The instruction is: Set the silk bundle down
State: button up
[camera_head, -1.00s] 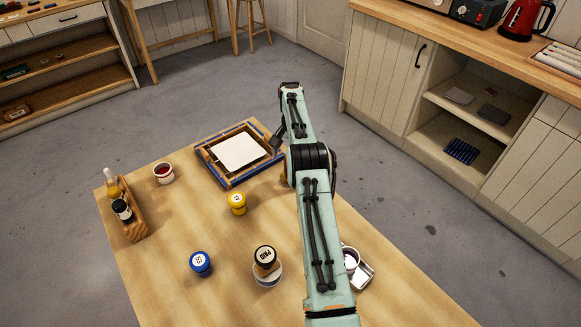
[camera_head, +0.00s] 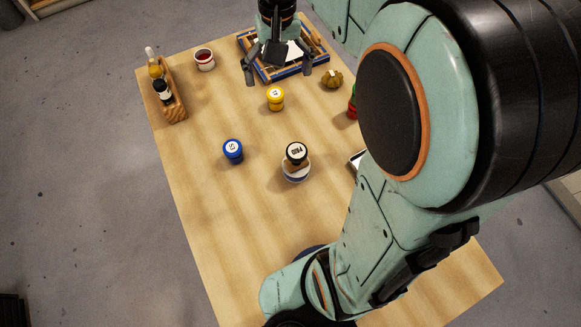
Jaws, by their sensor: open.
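My gripper (camera_head: 279,76) is at the top of the view, pointing down with its fingers spread apart. Nothing shows between the fingers. It is over the near left side of a wooden frame with blue edging (camera_head: 313,68). A flat white piece (camera_head: 295,48), perhaps the silk, lies in the frame and is partly hidden by my gripper. I cannot make out a separate silk bundle. Whether the gripper touches the frame cannot be told.
On the wooden table (camera_head: 215,230) stand a yellow jar (camera_head: 275,98), a blue jar (camera_head: 233,151), a dark-lidded jar in a white bowl (camera_head: 296,158), a red-filled cup (camera_head: 204,60), a bottle rack (camera_head: 175,107) and a small pumpkin (camera_head: 333,78). My arm hides the right side. The front left is clear.

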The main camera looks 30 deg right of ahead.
jog(key=s+a+f+n, duration=0.1)
jog(key=s+a+f, duration=0.1)
jog(key=s, duration=0.6)
jog(key=s+a+f+n, duration=0.2)
jog(key=s+a+f, duration=0.1)
jog(key=s, duration=0.6)
jog(key=shift+s+a+y, duration=0.25)
jog(key=shift+a+y, duration=0.05)
jog(key=shift+a, duration=0.55)
